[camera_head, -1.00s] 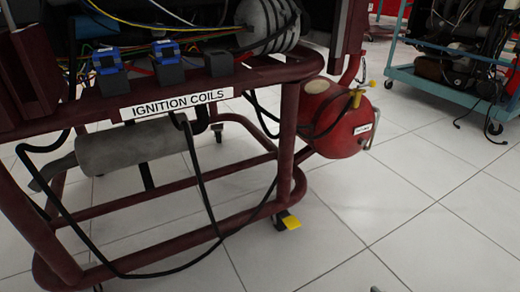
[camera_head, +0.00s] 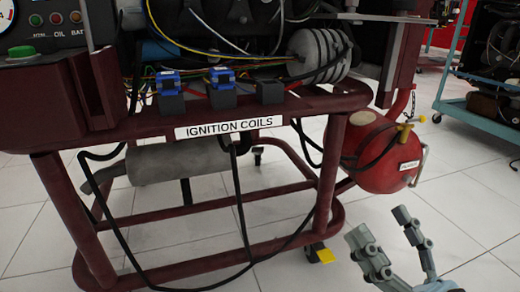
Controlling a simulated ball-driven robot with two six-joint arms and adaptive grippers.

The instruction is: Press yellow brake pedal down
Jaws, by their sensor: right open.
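The yellow brake pedal (camera_head: 326,256) sits on a black caster at the foot of the dark red engine trainer frame (camera_head: 329,170), close to the floor. My right gripper (camera_head: 385,233) is at the lower right, to the right of the pedal and apart from it. Its two grey fingers are spread wide with nothing between them. My left gripper is not in view.
A red tank (camera_head: 385,152) with a yellow valve hangs beyond the frame's right side. A black cable (camera_head: 241,190) loops down inside the frame. A blue cart (camera_head: 480,117) stands at the upper right. White floor (camera_head: 470,200) is open on the right.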

